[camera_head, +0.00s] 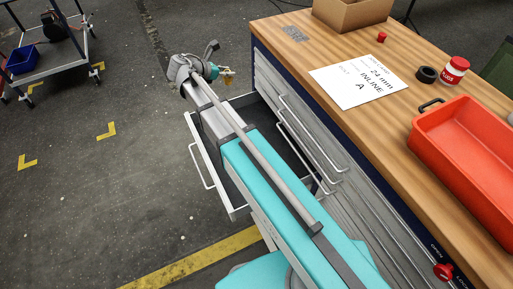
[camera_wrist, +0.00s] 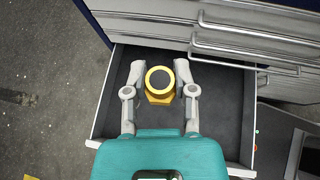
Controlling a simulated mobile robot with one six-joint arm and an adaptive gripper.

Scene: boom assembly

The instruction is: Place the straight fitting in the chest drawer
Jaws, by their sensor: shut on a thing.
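The straight fitting (camera_wrist: 160,97) is yellow with a dark round opening facing the wrist camera. My gripper (camera_wrist: 160,76) is shut on it, with one finger on each side. In the head view my gripper (camera_head: 226,73) is at the far end of my arm, and a small yellow bit of the fitting (camera_head: 229,82) shows beside it. The chest drawer (camera_wrist: 225,112) is pulled open, with a dark, empty-looking floor. In the wrist view the fitting lies over the drawer; its height above the floor is hard to tell. My arm hides part of the drawer (camera_head: 203,167) in the head view.
The grey drawer chest (camera_head: 300,125) has other drawer fronts with bar handles next to the open drawer. Its wooden top (camera_head: 385,125) carries a label sheet (camera_head: 358,80), an orange-red bin (camera_head: 470,135), a cardboard box (camera_head: 352,12) and a jar (camera_head: 455,70).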

